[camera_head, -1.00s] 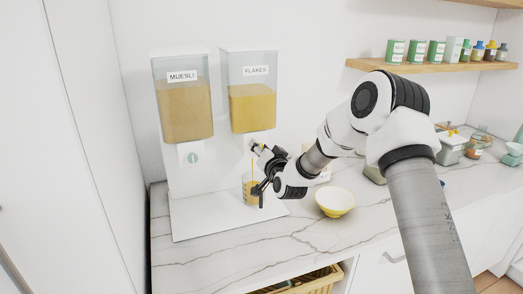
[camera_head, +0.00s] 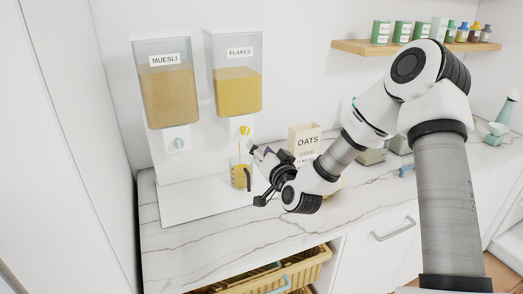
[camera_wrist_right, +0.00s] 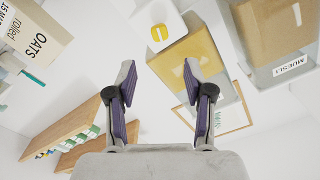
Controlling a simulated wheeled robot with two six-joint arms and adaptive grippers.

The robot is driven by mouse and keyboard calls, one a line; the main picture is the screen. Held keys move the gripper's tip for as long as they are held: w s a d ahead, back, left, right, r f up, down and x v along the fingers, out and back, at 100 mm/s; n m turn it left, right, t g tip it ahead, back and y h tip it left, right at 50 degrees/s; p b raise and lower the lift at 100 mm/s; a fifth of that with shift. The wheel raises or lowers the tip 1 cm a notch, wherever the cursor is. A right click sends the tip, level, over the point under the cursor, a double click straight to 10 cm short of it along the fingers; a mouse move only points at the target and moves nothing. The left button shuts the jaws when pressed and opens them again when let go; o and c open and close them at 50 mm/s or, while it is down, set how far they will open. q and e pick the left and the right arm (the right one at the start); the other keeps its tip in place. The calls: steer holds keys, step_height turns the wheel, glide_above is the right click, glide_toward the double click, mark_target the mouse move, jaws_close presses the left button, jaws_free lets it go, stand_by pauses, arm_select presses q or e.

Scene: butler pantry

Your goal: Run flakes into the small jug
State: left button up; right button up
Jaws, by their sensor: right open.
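The flakes dispenser (camera_head: 237,90) stands against the wall, part full, with a yellow knob (camera_head: 245,132) on its front. A thin yellow stream runs below the knob into the small jug (camera_head: 238,177), which is clear, holds yellow flakes and stands on the dispenser's white base. My right gripper (camera_head: 257,176) is open and empty, just right of the jug; the picture does not show whether it touches. In the right wrist view the open fingers (camera_wrist_right: 157,75) frame the dispenser (camera_wrist_right: 193,50), with the knob (camera_wrist_right: 158,33) beyond them. My left gripper is out of view.
The muesli dispenser (camera_head: 168,98) stands left of the flakes. An oats box (camera_head: 304,141) is behind my right arm, with a mostly hidden bowl (camera_head: 336,186) beside it. The front left marble counter (camera_head: 190,243) is clear. An open basket (camera_head: 295,272) sits below.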

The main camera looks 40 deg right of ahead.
steer(key=shift+w, duration=0.1)
stand_by(0.4)
steer(key=n+p, duration=0.4)
steer(key=n, duration=0.2)
glide_toward(246, 132)
steer(key=a+x, duration=0.1)
steer(key=x, duration=0.2)
steer(key=p+x, duration=0.1)
steer(key=x, duration=0.2)
steer(key=d+p+x, duration=0.1)
steer(key=x, duration=0.2)
steer(key=shift+w+d, duration=0.1)
steer(key=shift+w, duration=0.55)
steer(key=shift+s, duration=0.1)
steer(key=shift+c, duration=1.1)
jaws_close()
